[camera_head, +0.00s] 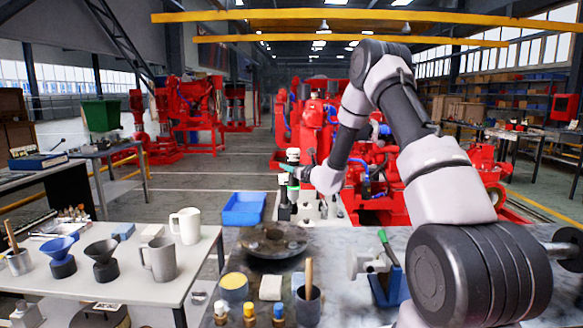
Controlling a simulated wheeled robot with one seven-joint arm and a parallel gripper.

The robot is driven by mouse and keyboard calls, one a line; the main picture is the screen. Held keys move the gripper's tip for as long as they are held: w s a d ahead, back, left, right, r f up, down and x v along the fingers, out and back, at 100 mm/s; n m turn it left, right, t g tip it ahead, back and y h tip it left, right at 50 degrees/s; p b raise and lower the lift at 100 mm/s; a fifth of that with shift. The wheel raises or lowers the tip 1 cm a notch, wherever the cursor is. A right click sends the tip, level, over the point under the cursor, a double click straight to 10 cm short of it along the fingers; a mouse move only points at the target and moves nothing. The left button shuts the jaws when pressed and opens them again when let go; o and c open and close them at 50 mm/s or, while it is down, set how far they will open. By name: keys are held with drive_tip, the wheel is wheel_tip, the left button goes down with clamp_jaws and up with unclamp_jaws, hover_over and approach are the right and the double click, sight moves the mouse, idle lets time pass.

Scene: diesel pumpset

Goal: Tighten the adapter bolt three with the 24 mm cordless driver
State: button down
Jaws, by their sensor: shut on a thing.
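My arm reaches from the lower right over to the middle of the view. My gripper (304,172) is small and far off there, and it is shut on a cordless driver (287,168) with green parts. The driver's size marking cannot be read. Dark tool shapes (284,200) stand just below the gripper, and I cannot tell whether they touch it. The red diesel pumpset (368,160) stands behind and to the right of the gripper, partly hidden by my arm. Adapter bolt three cannot be made out.
A grey workbench (340,250) in front carries a dark flanged disc (272,241), several small bottles and a green-handled blue tool (388,275). A white table (120,290) at left holds mugs and funnels. A blue bin (243,209) lies behind. Floor is clear at centre left.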

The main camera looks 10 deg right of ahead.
sight(290, 180)
drive_tip(key=shift+f, duration=2.35)
drive_tip(key=shift+f, duration=0.7)
idle(1.2)
